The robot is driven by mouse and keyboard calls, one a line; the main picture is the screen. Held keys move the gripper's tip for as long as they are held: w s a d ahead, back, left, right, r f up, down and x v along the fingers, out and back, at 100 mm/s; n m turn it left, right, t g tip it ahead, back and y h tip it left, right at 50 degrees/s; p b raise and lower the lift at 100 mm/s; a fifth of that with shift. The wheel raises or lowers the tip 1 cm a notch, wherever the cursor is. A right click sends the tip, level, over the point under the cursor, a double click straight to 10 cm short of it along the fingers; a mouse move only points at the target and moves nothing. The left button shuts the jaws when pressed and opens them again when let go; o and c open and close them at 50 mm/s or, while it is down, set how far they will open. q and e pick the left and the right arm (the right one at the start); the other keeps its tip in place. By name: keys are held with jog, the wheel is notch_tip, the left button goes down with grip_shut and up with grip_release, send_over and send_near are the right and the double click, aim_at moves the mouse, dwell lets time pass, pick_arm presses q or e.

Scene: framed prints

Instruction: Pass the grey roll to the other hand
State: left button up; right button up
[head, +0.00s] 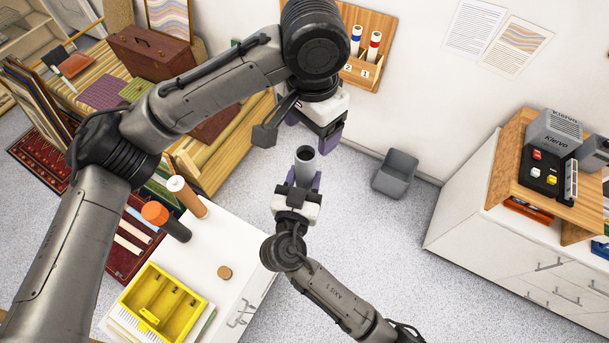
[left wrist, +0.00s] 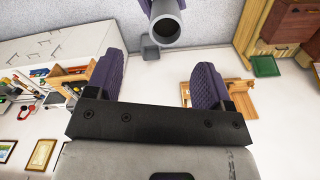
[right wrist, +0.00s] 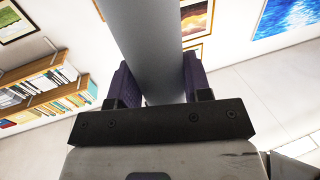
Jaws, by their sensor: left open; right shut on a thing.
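The grey roll (head: 306,166) is a hollow tube with a dark open end, held upright in the head view. My right gripper (head: 300,187) is shut on it. In the right wrist view the roll (right wrist: 147,45) stands between the purple fingers of my right gripper (right wrist: 154,88). My left gripper (head: 325,140) is open, just above and right of the roll's open end, apart from it. In the left wrist view the roll's round end (left wrist: 166,27) shows beyond the empty gap between the fingers of my left gripper (left wrist: 155,90).
A wall rack (head: 379,40) holds two rolls. A grey bin (head: 396,174) stands on the floor. A white cabinet (head: 470,240) stands right.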

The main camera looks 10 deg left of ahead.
pick_arm(q)
notch_tip(320, 180, up, 2)
jog(key=shift+w+d+f, duration=0.15)
jog(key=shift+w+d, duration=0.05)
jog(key=shift+w, duration=0.05)
jog(key=w+f+n+t+h, duration=0.3)
jog(key=w+f, duration=0.3)
jog(key=f, duration=0.2)
jog(key=w+a+f+n+t, duration=0.1)
jog(key=a+f+n, duration=0.1)
jog(key=a+f, duration=0.4)
jog(key=w+a+f+n, duration=0.2)
jog(key=a+f+n, duration=0.1)
jog(key=f, duration=0.5)
jog(key=s+a+f+g+y, duration=0.1)
jog(key=s+a+f, duration=0.3)
jog(key=s+f, duration=0.7)
jog(key=s+a+f+g+y, duration=0.1)
jog(key=s+a+f, duration=0.3)
jog(key=s+f, duration=0.75)
jog(key=s+a+r+m, duration=0.1)
jog(key=s+r, duration=0.3)
jog(key=s, duration=0.3)
jog(key=s+a+r+m+t, duration=0.1)
jog(key=s+r, duration=0.3)
jog(key=s, duration=0.3)
jog(key=shift+s+r+t+y, duration=0.3)
jog(key=shift+s+r+y, duration=0.05)
jog(key=shift+s+y, duration=0.05)
